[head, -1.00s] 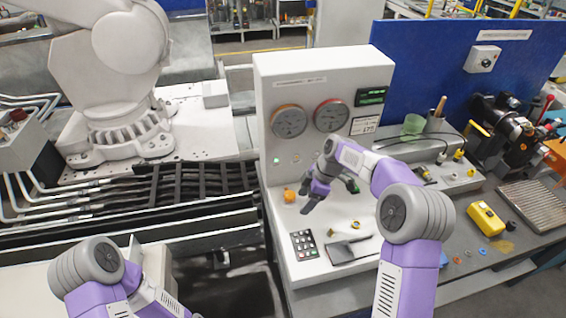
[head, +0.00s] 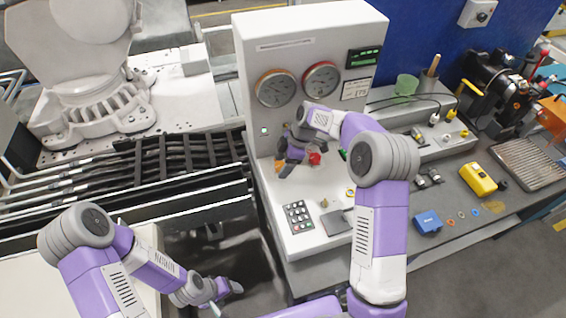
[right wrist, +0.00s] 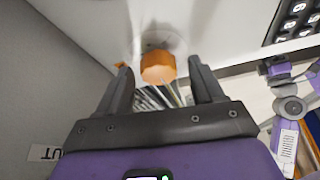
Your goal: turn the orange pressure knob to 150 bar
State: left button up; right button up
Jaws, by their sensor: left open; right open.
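The orange pressure knob (right wrist: 158,67) sticks out of the white panel and lies between the fingers of my right gripper (right wrist: 160,80) in the right wrist view. The fingers are open, with a gap on each side of the knob. In the head view my right gripper (head: 287,167) is at the panel's left side and mostly hides the knob. Two round gauges (head: 275,88) (head: 321,79) sit above; their readings are too small to tell. My left gripper (head: 226,289) is open, low and left of the panel, away from the knob.
A red button (head: 314,158) is close right of my right gripper. A keypad (head: 299,216) and a dark flat plate (head: 337,223) are on the sloping console front. A green digital display (head: 363,57) is at the top right. A cable rail (head: 180,160) runs along the left.

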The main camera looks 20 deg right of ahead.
jog(key=c, duration=1.1)
jog(key=shift+o, duration=0.2)
